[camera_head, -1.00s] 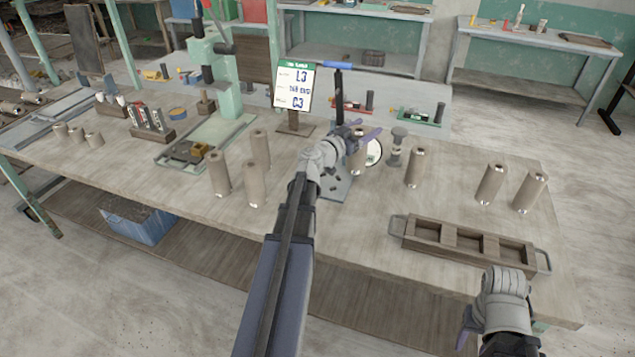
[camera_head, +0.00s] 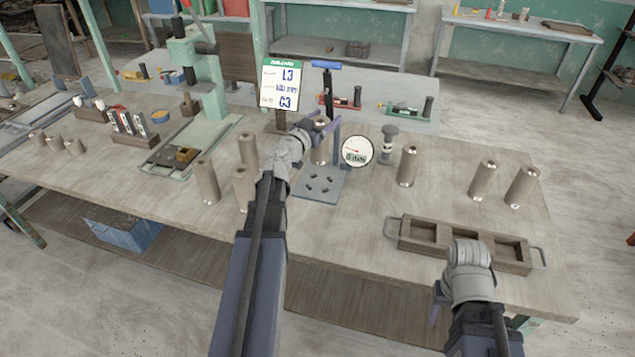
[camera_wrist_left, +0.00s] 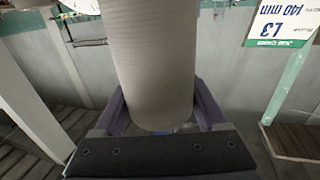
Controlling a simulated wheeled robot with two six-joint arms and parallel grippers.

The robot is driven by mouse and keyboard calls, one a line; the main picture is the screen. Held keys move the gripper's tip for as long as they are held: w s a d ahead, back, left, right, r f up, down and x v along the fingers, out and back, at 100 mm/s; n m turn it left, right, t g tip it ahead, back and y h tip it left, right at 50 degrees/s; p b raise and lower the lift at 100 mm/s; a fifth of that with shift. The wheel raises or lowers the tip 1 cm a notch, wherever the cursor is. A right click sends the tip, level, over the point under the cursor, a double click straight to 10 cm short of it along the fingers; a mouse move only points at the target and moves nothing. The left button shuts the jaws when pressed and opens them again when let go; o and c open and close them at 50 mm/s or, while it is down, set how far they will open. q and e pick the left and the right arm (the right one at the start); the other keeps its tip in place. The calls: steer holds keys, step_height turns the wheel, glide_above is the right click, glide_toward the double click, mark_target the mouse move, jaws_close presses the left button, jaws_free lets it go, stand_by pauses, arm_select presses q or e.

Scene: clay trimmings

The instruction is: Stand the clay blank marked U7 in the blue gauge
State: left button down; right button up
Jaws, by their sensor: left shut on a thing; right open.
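My left gripper (camera_head: 326,126) is shut on a grey-brown clay blank (camera_head: 319,154), a cylinder held upright. The blank (camera_wrist_left: 155,60) fills the middle of the left wrist view between the jaws; no mark on it is legible. My right gripper (camera_head: 437,303) is open and empty near the table's front edge.
Other clay blanks stand at left (camera_head: 205,181) and right (camera_head: 407,166). A wooden tray (camera_head: 395,238) with empty compartments lies at front right. A card (camera_head: 283,86) reading L3 and G3 stands behind the left gripper.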

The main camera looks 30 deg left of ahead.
mark_target(325, 146)
arm_select(q)
steer(key=shift+a+f, duration=0.1)
step_height(325, 146, down, 10)
steer(key=b, duration=1)
steer(key=shift+f, duration=0.15)
jaws_free()
steer(key=shift+r, duration=0.35)
steer(key=s, duration=1.2)
steer(key=shift+f, duration=0.15)
